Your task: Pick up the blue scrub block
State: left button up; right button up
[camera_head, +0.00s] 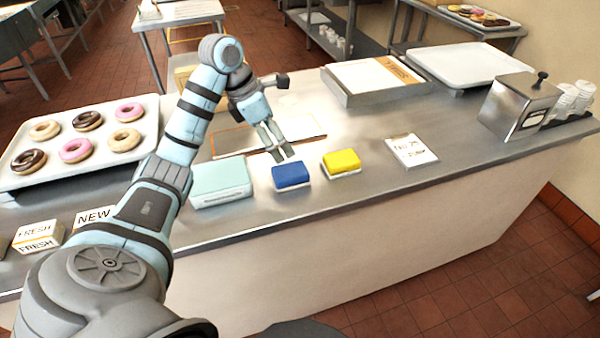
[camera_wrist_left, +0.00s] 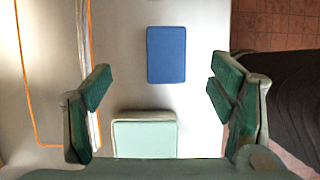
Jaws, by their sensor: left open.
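The blue scrub block (camera_head: 291,176) lies on the metal counter between a pale mint block and a yellow block. In the left wrist view the blue block (camera_wrist_left: 166,54) shows from above as an upright rectangle, beyond the fingertips. My left gripper (camera_head: 276,147) hangs above the counter, just behind the blue block in the head view. In the wrist view my left gripper (camera_wrist_left: 160,90) has its green-padded fingers wide apart, with nothing held. My right gripper is not in view.
The mint block (camera_head: 221,183) stands left of the blue block; its top (camera_wrist_left: 145,140) shows between the fingers in the wrist view. The yellow block (camera_head: 341,162) is close on the right. A donut tray (camera_head: 20,180) and a napkin dispenser (camera_head: 515,105) stand farther off.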

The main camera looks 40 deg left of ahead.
pick_arm(q)
jog(key=b, duration=0.2)
send_over(290, 170)
jog(key=s+a, duration=0.2)
jog(key=f, duration=0.4)
jog(key=shift+s+d, duration=0.15)
jog(key=shift+d, duration=0.05)
jog(key=shift+d+f+p, duration=0.1)
jog(key=shift+f+p, duration=0.3)
jog(key=shift+f, duration=0.05)
jog(key=x, duration=0.6)
jog(key=shift+w, duration=0.4)
jog(key=shift+s+r, duration=0.15)
jog(key=shift+s, duration=0.05)
jog(key=shift+c, duration=0.8)
jog(key=shift+w, duration=0.1)
jog(key=c, duration=1.1)
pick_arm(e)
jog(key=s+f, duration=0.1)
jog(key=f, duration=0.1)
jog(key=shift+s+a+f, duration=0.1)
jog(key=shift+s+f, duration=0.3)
pick_arm(q)
jog(key=shift+r, duration=0.1)
